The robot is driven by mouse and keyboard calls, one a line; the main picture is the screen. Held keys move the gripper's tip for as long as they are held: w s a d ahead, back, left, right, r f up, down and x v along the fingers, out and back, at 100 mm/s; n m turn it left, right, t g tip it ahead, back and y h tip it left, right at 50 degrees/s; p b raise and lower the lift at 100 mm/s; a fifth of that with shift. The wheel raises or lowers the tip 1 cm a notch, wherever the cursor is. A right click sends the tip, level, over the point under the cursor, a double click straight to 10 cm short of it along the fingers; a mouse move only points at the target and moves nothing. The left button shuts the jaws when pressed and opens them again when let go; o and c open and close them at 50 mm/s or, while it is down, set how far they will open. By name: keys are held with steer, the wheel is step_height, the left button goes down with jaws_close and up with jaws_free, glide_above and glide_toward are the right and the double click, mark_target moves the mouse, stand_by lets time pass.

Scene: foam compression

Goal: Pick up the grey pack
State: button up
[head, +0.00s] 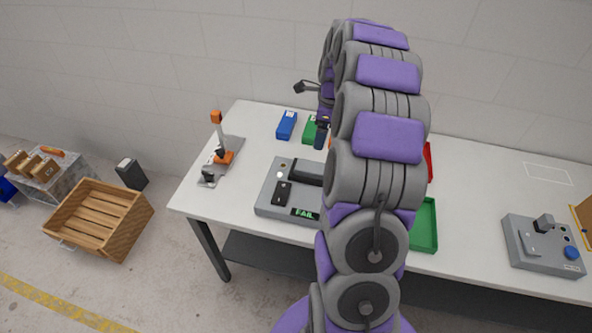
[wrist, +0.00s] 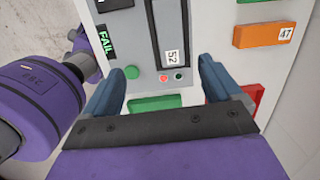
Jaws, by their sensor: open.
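A dark grey pack (wrist: 171,22) with a white label reading 52 lies in the slot of a light grey tester (wrist: 138,48). In the head view the tester (head: 268,203) stands on the table, with a dark bar (head: 308,172) on it that looks like the same pack, partly hidden by my arm. My gripper (wrist: 160,65) is open and empty in the wrist view. Its two dark blue fingers are spread on either side of the labelled end of the pack, seemingly apart from it. Contact and height above it cannot be told.
The tester display (head: 304,213) reads FAIL. Blue (head: 286,125) and green (head: 310,130) blocks lie behind it. An orange block (wrist: 264,34) labelled 47 is to the right. A green tray (head: 425,225), red tray (wrist: 250,97) and clamp stand (head: 220,155) are also on the table.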

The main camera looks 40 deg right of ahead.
steer(key=d, duration=0.1)
steer(key=b, duration=0.1)
glide_toward(317, 167)
steer(key=a+f+b, duration=0.1)
steer(key=a+f, duration=0.1)
steer(key=shift+f+b, duration=0.25)
steer(key=shift+b, duration=0.05)
steer(key=d+f, duration=0.1)
steer(key=d+f+b, duration=0.1)
steer(key=f, duration=0.2)
steer(key=shift+w+d+f, duration=0.2)
steer(key=shift+d+f, duration=0.05)
steer(key=shift+d, duration=0.15)
steer(key=shift+w+a+f+b, duration=0.1)
steer(key=shift+a+f+b, duration=0.45)
steer(key=shift+a+f, duration=0.45)
steer(key=shift+a+r, duration=0.15)
steer(key=shift+a, duration=0.1)
steer(key=shift+d+f, duration=0.2)
steer(key=shift+d, duration=0.7)
steer(key=c, duration=0.6)
steer(key=shift+c, duration=0.7)
steer(key=shift+a, duration=0.4)
steer(key=shift+c, duration=2.3)
